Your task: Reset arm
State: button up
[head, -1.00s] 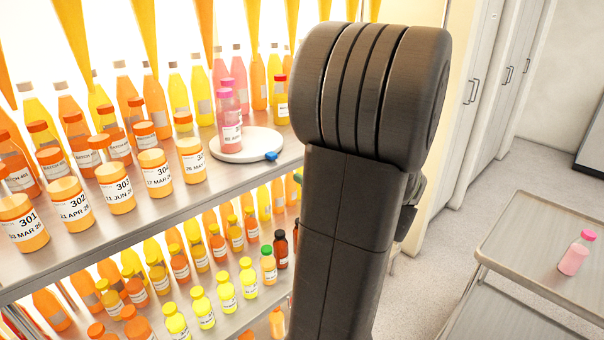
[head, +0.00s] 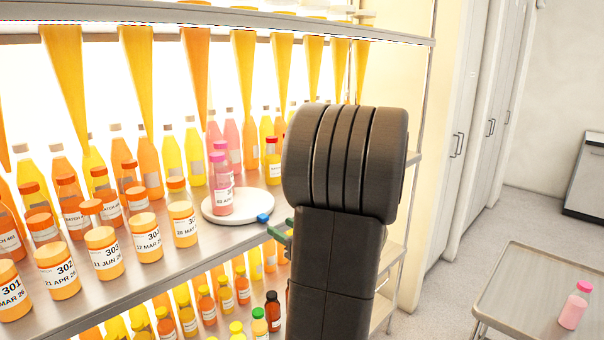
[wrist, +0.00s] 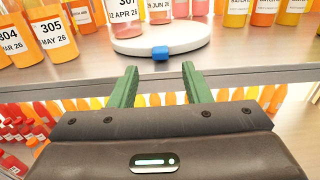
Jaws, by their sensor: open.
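My gripper (wrist: 161,88) shows in the wrist view with its two green fingers apart and nothing between them. It is in front of the shelf edge, facing a round white turntable (wrist: 190,42) with a blue tab (wrist: 160,53). In the head view my dark arm stands in front of the shelf's right part and hides most of the gripper; a green finger (head: 279,236) shows just left of the arm, near the turntable (head: 255,207). Pink bottles (head: 222,190) stand on the turntable.
Rows of labelled orange jars (head: 103,253) and bottles fill the upper shelf, with smaller bottles on the shelf below (head: 207,306). A grey cart (head: 520,285) at the right bears a pink bottle (head: 575,306). Floor is clear between shelf and cart.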

aim_at(264, 218)
jog(key=p+x, duration=0.1)
jog(key=x, duration=0.6)
jog(key=shift+a+f, duration=0.1)
jog(key=shift+a, duration=0.05)
jog(key=shift+s+h, duration=0.15)
jog(key=shift+h, duration=0.15)
